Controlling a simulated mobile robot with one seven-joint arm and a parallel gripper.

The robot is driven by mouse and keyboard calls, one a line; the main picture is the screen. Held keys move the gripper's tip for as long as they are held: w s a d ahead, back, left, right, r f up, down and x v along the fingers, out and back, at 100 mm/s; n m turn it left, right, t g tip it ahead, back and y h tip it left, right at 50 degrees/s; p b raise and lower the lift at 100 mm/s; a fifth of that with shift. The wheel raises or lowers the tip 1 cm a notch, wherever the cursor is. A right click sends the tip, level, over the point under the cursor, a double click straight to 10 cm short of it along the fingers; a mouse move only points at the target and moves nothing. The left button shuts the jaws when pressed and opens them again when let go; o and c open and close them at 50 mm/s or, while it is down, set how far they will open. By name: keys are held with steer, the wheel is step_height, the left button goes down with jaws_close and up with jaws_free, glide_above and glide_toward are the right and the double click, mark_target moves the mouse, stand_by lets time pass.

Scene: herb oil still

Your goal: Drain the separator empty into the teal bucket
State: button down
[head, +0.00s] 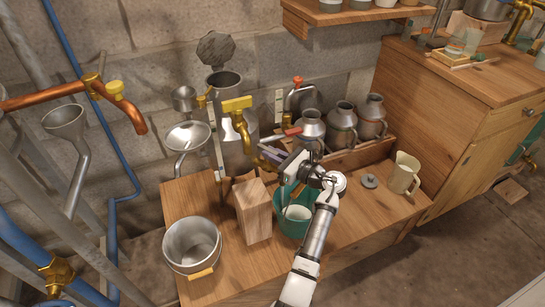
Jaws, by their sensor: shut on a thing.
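The separator (229,90) appears to be the tall grey metal vessel by the wall, with its lid raised. A brass tap with a yellow handle (237,104) is on its front. My gripper (268,157) is shut at a lower tap fitting to the right of the separator's front. The jaws and wrist hide most of what they hold, so I cannot tell its exact shape. The teal bucket (285,222) stands on the wooden bench below my gripper, partly hidden by my arm. A pale round shape shows inside it. No liquid stream is visible.
A wooden block (253,209) stands left of the bucket, and a steel pail (192,245) is further left. The bench's front right is clear.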

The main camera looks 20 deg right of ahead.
steer(key=shift+r, duration=0.1)
steer(key=c, duration=1.5)
jaws_free()
steer(key=shift+o, duration=0.2)
